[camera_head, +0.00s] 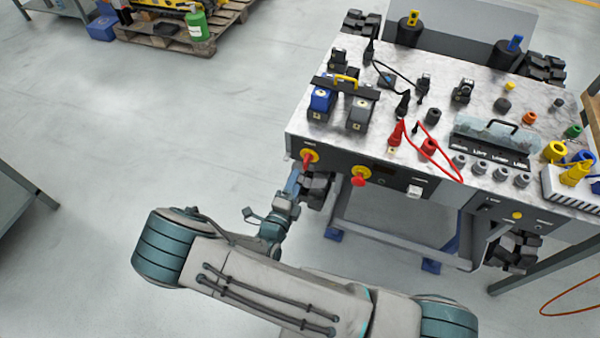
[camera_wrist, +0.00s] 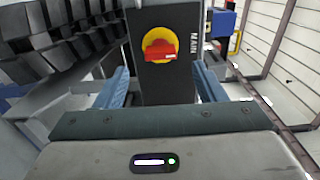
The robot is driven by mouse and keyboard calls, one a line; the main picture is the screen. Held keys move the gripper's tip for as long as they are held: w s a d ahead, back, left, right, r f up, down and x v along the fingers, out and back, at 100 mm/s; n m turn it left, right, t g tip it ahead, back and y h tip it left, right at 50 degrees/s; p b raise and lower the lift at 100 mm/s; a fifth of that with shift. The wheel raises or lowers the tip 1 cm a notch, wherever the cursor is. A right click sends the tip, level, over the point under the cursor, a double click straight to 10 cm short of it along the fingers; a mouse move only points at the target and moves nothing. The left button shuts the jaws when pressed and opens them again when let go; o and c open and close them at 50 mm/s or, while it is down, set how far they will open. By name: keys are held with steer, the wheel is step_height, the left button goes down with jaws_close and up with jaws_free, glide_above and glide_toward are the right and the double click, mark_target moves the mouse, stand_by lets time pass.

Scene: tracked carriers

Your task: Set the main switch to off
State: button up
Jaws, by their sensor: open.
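The main switch (camera_head: 309,156) is a red turning handle on a yellow disc, on the dark front panel at the bench's left end. In the wrist view the same switch (camera_wrist: 160,50) is straight ahead, with the word MAIN to its right. Its handle lies roughly crosswise in that view; the set position cannot be read. My gripper (camera_head: 289,187) is just in front of and below the switch in the head view. In the wrist view its two blue fingers (camera_wrist: 162,88) are open and spread wide, with nothing between them. They appear apart from the handle.
A red knob on a yellow base (camera_head: 360,176) sits on the panel right of the switch. Plugs, cables, clamps and a tool rack fill the bench top (camera_head: 315,137). Black track blocks (camera_wrist: 60,40) stand close at left in the wrist view.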

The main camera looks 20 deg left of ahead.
steer(key=s, duration=0.7)
steer(key=shift+s+a+b, duration=0.15)
steer(key=shift+a+b, duration=0.15)
steer(key=shift+b, duration=0.05)
steer(key=w+d+r+m+g+h, duration=0.2)
steer(key=d+r+m+g+h, duration=0.4)
steer(key=d+m, duration=0.55)
steer(key=w+d+r+m+g+h, duration=0.2)
steer(key=d+r+m+g+h, duration=0.2)
steer(key=d+r+m+g, duration=0.8)
steer(key=s+d+r+m+t+y, duration=0.1)
steer(key=s+d+r+m+y, duration=0.3)
steer(key=m, duration=1.1)
steer(key=s+d+r+m+t+y, duration=0.1)
steer(key=s+d+r+m+y, duration=0.3)
steer(key=m, duration=1.1)
step_height(320, 180, up, 4)
steer(key=y, duration=0.3)
steer(key=shift+t, duration=0.4)
